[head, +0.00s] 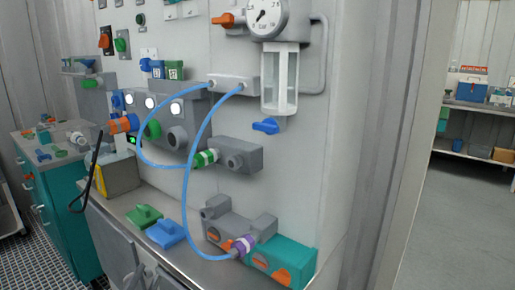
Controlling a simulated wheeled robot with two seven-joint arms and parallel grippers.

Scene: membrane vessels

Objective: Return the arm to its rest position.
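I cannot clearly make out either gripper or arm in the head view. A thin black curved piece (88,178) hangs at the left in front of a yellow and grey box (119,174); I cannot tell whether it is part of my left gripper. No fingertips show clearly, and no held thing is visible. My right gripper is out of view.
A wall panel carries a gauge (265,18), a clear vessel (281,79), blue hoses (187,190) and grey fittings. Green (145,215) and blue (166,233) pieces lie on the ledge. A teal cart (55,205) stands left. Floor (455,225) is clear at right.

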